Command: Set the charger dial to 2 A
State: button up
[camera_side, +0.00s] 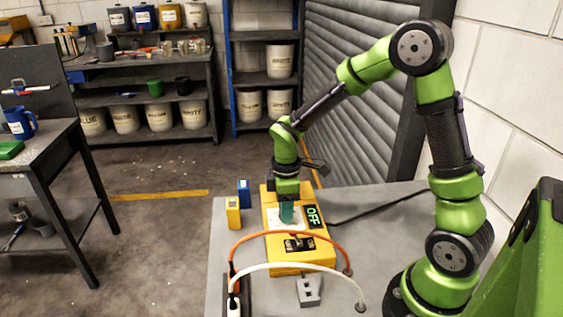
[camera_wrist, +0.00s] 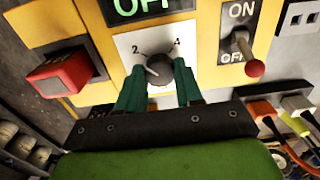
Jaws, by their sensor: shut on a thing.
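The yellow charger (camera_side: 308,255) stands on the grey table in the side view. Its dial (camera_wrist: 160,69) is a dark round knob on a white plate marked "2" at left and "4" at right in the wrist view. A pale pointer mark shows on the knob's left part; its exact setting is hard to read. My gripper (camera_wrist: 158,67) has its green fingers on either side of the knob, shut on it. In the side view my gripper (camera_side: 287,212) reaches down onto the charger and hides the dial. The charger's display (camera_side: 313,215) reads "OFF" in green.
A red block (camera_wrist: 62,76) sits left. Orange (camera_side: 290,233) and white (camera_side: 300,266) cables arch in front. Small blue (camera_side: 243,193) and yellow (camera_side: 233,212) boxes stand left.

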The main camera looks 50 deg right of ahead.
jog(key=o, duration=1)
jog(key=shift+o, duration=0.2)
notch_tip(320, 180, up, 17)
jog(key=s+a+m+t+y, duration=0.1)
jog(key=s+a+m+t, duration=0.1)
jog(key=s+m, duration=0.4)
jog(key=s+a+r+m+t+y, duration=0.1)
jog(key=s+a+m+t, duration=0.2)
jog(key=s+m+t, duration=0.2)
jog(key=shift+s+a+r+m, duration=0.2)
jog(key=shift+s+r+m, duration=0.05)
jog(key=shift+s+m, duration=0.8)
